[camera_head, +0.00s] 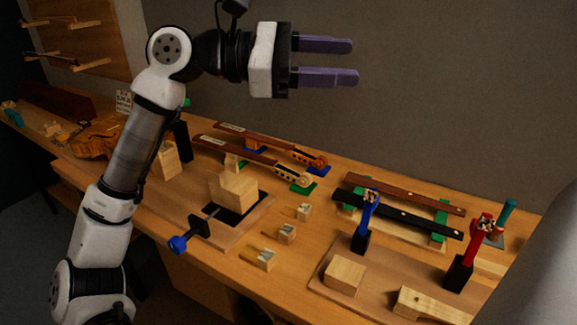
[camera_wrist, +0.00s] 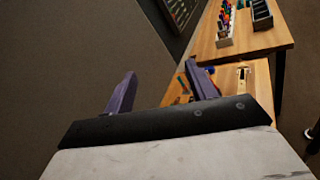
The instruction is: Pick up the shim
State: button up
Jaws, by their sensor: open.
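I cannot tell for sure which thing is the shim. Small pale wooden pieces stand on the bench (camera_head: 335,243) in the head view: one (camera_head: 304,211) farther back, one (camera_head: 287,233) in the middle and one (camera_head: 263,258) nearer the front edge. My gripper (camera_head: 355,62) is open and empty, with purple fingers pointing right, high above the bench and well apart from everything on it. In the wrist view my gripper (camera_wrist: 160,69) shows two spread fingers with floor and bench beyond.
A wooden block (camera_head: 233,189) sits by a blue-knobbed clamp (camera_head: 179,244) on the left board. Violin necks (camera_head: 250,150) lie behind it. Dark fingerboards (camera_head: 398,213) rest on green supports. Blue (camera_head: 367,215) and red (camera_head: 474,250) tools stand upright at right. A violin body (camera_head: 92,138) lies far left.

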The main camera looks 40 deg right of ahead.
jog(key=d+f+t+y, duration=0.2)
jog(key=d+f+y, duration=0.1)
jog(key=d+f, duration=0.45)
jog(key=m+t+y+b, duration=0.2)
jog(key=t+y, duration=0.7)
jog(key=y, duration=0.2)
send_over(301, 206)
notch_tip(301, 206, down, 24)
jog(key=shift+f, duration=0.25)
jog(key=shift+s+f+p, duration=0.15)
jog(key=shift+f+p, duration=0.6)
jog(key=shift+f, duration=2.25)
jog(key=c, duration=1)
jog(key=shift+r, duration=0.1)
jog(key=shift+c, duration=0.2)
